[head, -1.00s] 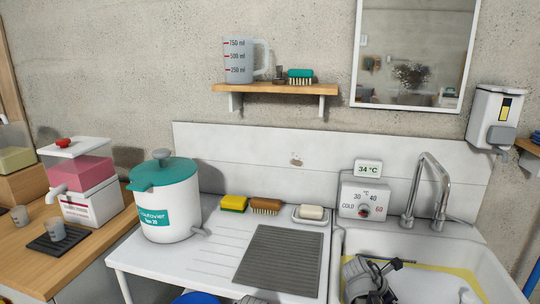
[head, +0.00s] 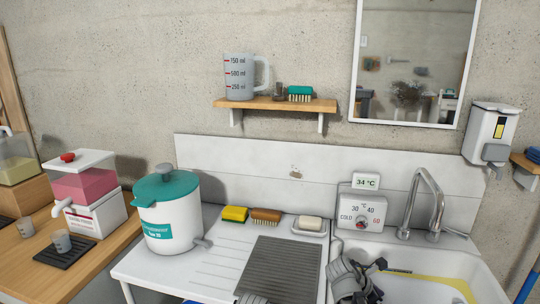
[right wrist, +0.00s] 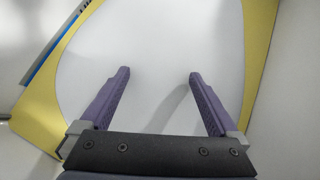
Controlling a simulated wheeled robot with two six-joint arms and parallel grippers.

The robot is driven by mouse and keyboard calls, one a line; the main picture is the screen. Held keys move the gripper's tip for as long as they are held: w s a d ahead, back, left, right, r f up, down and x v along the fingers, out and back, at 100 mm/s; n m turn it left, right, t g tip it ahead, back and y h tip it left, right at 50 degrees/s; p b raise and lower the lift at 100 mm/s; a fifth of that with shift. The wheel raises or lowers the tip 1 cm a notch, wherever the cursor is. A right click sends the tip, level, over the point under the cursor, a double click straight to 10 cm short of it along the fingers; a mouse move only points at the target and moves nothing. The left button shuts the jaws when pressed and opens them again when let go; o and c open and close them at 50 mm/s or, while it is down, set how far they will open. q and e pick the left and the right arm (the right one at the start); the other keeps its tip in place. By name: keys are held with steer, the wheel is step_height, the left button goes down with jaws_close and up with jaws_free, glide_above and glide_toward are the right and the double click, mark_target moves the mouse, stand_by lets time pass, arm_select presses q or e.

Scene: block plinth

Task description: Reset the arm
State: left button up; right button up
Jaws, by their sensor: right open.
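My right gripper (right wrist: 159,75) shows in the right wrist view with its two purple fingers wide apart and nothing between them. Beyond the fingers is a plain white surface with yellow bands at both sides. In the head view, my grey right arm (head: 350,281) is at the left side of the white sink (head: 462,268), low in the picture; its fingers cannot be made out clearly there. My left gripper is not in view.
A white pot with a teal lid (head: 168,212), a yellow sponge (head: 235,214), a brown brush (head: 266,216), a soap dish (head: 310,226) and a grey ribbed mat (head: 278,272) are on the drainboard. A tap (head: 432,200) stands behind the sink.

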steer(key=w+p+v, duration=0.1)
steer(key=p+v, duration=0.2)
steer(key=v, duration=0.3)
steer(key=b+x, duration=0.3)
steer(key=x, duration=0.1)
steer(key=b+x, duration=0.3)
steer(key=x, duration=0.1)
steer(key=s+b+x, duration=0.1)
steer(key=b+x, duration=0.2)
steer(key=x, duration=0.2)
steer(key=shift+a+f+b, duration=0.2)
steer(key=shift+f+b, duration=0.1)
steer(key=shift+f, duration=0.05)
step_height(320, 180, up, 14)
steer(key=p, duration=1.3)
steer(key=shift+p, duration=0.4)
steer(key=shift+w+a+f, duration=0.15)
